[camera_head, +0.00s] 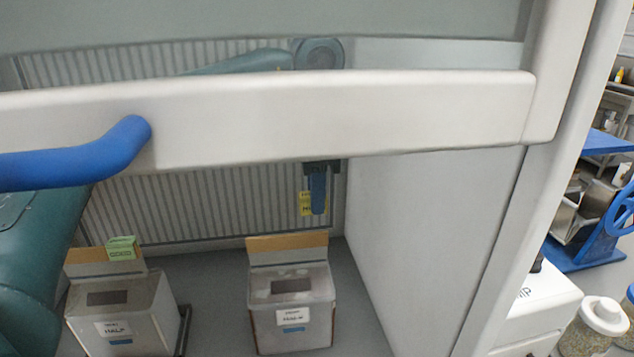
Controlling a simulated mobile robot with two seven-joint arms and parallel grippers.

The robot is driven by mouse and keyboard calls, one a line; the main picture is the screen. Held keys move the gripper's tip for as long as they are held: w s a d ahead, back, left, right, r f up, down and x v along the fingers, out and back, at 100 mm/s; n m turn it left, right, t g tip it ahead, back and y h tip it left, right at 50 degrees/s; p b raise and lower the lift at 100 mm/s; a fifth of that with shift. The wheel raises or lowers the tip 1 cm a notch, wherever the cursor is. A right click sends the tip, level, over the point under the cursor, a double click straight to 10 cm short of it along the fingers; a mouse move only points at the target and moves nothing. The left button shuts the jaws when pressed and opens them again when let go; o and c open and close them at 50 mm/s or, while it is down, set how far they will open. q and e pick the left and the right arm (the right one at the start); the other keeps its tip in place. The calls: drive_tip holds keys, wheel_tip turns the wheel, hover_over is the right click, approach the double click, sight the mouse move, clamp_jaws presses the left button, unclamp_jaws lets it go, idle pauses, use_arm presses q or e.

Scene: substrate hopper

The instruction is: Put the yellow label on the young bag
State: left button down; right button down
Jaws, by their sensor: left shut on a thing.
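My left gripper (317,208), with blue fingers, hangs pointing down behind the sash bar, near the ribbed back wall. It is shut on the yellow label (305,204), which shows beside the fingers. Two pale box-shaped bags stand on the cabinet floor below. The left bag (140,306) has a white tag that seems to read "HALF" and a green label (122,248) at its tan top flap. The right bag (318,300) has a tan top flap and a white tag too small to read surely; it stands below the gripper. My right gripper is not in view.
The white sash bar (330,115) with a blue handle (70,163) crosses in front of the cabinet. A pale side wall (430,220) closes the right. Grey floor (215,290) is free between the bags. Outside right are a white cabinet and a lidded jar (600,318).

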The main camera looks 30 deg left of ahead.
sight(317, 237)
use_arm(q)
wheel_tip(317, 237, down, 3)
drive_tip(key=shift+r+b, duration=0.1)
drive_tip(key=shift+b, duration=0.75)
drive_tip(key=shift+f+b, duration=0.55)
drive_tip(key=shift+f, duration=0.25)
drive_tip(key=shift+f+b, duration=0.55)
drive_tip(key=shift+f, duration=0.3)
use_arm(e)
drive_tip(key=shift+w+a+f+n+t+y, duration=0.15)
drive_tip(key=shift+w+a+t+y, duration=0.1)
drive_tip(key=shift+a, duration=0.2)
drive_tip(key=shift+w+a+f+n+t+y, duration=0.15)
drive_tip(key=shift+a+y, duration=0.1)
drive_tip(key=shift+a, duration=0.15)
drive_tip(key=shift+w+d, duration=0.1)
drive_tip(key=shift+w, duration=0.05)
use_arm(q)
drive_tip(key=c, duration=1.2)
unclamp_jaws()
drive_tip(key=shift+o, duration=0.5)
drive_tip(key=o, duration=0.5)
drive_tip(key=shift+c, duration=0.2)
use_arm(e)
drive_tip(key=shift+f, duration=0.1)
